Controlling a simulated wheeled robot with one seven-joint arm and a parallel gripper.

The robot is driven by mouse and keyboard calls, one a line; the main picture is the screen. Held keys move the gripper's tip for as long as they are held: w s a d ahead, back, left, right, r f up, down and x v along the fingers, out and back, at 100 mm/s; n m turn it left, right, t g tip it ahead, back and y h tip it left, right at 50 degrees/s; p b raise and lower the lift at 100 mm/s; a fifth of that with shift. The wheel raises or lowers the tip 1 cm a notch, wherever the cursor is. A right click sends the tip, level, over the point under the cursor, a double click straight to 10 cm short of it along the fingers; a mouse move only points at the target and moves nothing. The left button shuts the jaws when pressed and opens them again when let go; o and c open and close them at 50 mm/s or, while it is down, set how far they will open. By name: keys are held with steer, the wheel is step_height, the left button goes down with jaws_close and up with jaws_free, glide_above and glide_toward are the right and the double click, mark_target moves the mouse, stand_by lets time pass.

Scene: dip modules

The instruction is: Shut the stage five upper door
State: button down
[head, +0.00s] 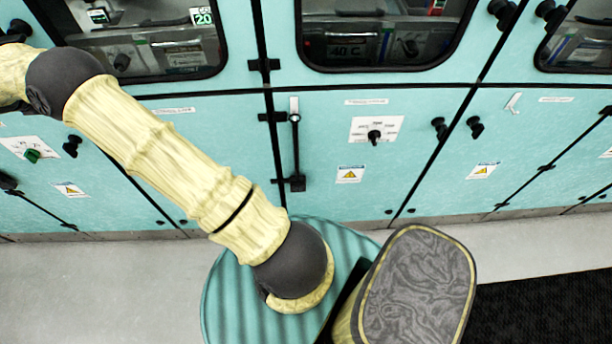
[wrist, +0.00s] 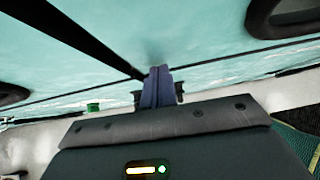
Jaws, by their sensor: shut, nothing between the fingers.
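A row of teal upper doors with dark windows runs across the head view: a left upper door (head: 236,77), a middle upper door (head: 283,40) and a right upper door (head: 512,60). I cannot read which is stage five; those in view look flush, though the left one is partly cut off. My gripper (wrist: 158,87) shows in the wrist view with its blue fingers together and empty. Its tips are in front of a teal panel (wrist: 190,60), by a black seam; I cannot tell whether they touch. The gripper is outside the head view.
Lower teal doors (head: 330,130) carry black knobs, a latch rod (head: 295,145) and warning labels. Black handles (head: 502,12) stick out at the top right. Grey floor (head: 100,280) lies clear in front, with a black mat (head: 560,310) at right.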

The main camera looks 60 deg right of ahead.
steer(key=shift+w+d+r, duration=0.2)
steer(key=shift+d+r, duration=0.25)
steer(key=shift+d, duration=0.2)
steer(key=s+a+r+b, duration=0.4)
steer(key=s+a+r, duration=0.2)
steer(key=a, duration=0.4)
steer(key=shift+s+a, duration=0.25)
steer(key=shift+a, duration=0.05)
steer(key=shift+r, duration=0.1)
